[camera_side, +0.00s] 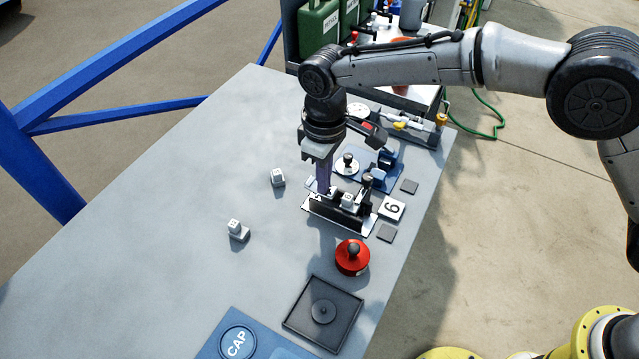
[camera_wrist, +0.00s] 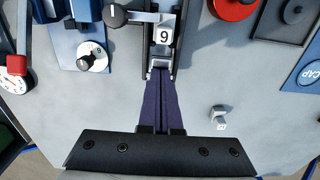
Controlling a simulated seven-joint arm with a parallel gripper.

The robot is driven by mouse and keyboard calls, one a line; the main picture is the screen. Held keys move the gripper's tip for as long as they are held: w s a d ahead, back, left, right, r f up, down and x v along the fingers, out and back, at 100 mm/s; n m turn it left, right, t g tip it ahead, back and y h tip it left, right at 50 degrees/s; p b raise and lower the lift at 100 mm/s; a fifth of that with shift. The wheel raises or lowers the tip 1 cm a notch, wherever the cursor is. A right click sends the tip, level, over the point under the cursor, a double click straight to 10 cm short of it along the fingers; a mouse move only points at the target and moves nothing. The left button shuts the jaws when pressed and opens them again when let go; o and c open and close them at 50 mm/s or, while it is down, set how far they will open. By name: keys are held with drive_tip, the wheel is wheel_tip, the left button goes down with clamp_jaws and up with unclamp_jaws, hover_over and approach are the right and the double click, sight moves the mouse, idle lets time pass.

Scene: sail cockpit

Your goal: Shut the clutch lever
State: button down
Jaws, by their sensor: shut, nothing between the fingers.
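My gripper (camera_side: 325,188) points down with its purple fingers shut and empty. The fingertips are at the near end of a black channel on a white base (camera_side: 318,207); in the wrist view the closed fingers (camera_wrist: 160,68) reach the channel's end, and I cannot tell whether they touch it. A block marked 9 (camera_wrist: 163,36) sits in the channel, and it also shows in the side view (camera_side: 348,200). A lever with a round dark knob (camera_wrist: 115,15) lies across the channel's far part. No label names the clutch lever, so I cannot tell if this is it.
A blue-based fixture (camera_side: 385,160) and a white dial with a black knob (camera_side: 347,166) stand behind. A red round piece (camera_side: 352,258) and a dark square tray (camera_side: 300,325) are in front. Small loose blocks (camera_side: 278,178) lie left. The table's left side is mostly clear.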

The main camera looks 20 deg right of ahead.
drive_tip(key=shift+r, duration=0.1)
wheel_tip(320, 180, up, 7)
idle(0.9)
idle(0.3)
